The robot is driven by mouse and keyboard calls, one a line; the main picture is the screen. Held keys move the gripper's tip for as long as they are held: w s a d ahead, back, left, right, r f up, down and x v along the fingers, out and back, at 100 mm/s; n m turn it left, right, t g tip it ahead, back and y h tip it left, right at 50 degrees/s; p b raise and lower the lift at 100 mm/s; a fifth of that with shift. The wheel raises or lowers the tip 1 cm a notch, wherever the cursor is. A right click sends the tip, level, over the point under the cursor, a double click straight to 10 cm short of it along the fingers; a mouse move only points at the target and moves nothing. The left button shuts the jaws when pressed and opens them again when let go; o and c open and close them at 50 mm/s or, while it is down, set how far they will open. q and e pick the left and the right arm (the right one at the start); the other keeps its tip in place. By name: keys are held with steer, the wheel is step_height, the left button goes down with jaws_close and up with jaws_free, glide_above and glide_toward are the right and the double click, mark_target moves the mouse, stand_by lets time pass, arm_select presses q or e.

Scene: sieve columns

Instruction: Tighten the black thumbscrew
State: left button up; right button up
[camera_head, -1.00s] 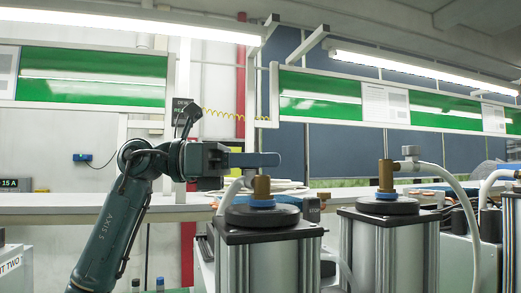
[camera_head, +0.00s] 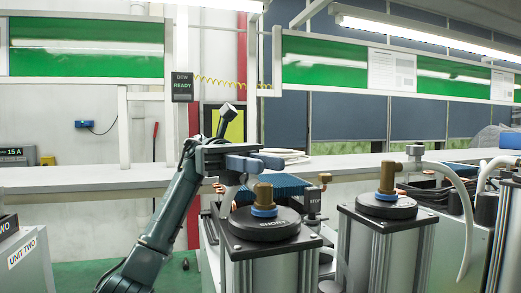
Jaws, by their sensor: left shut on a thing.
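My left gripper (camera_head: 262,161) reaches in from the left, its fingers over the hose end beside the brass elbow (camera_head: 263,193) on the near column. It is shut on a small part there, by its place the black thumbscrew, which the fingers hide. The elbow rises from a blue ring on the round black lid (camera_head: 265,224). My right gripper is not in view.
A second column stands at the right, with its own black lid (camera_head: 386,206), brass elbow (camera_head: 387,179) and hose (camera_head: 459,190). A grey box labelled UNIT TWO (camera_head: 22,262) stands at the left. A long bench (camera_head: 90,177) runs behind.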

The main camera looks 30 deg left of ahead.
mark_target(258, 178)
arm_select(q)
steer(key=shift+s+m+g+y+p, duration=0.1)
steer(key=shift+m+g+y+p, duration=0.2)
steer(key=shift+m+g, duration=0.35)
steer(key=o, duration=1)
step_height(258, 178, up, 10)
steer(key=shift+f, duration=0.1)
stand_by(0.5)
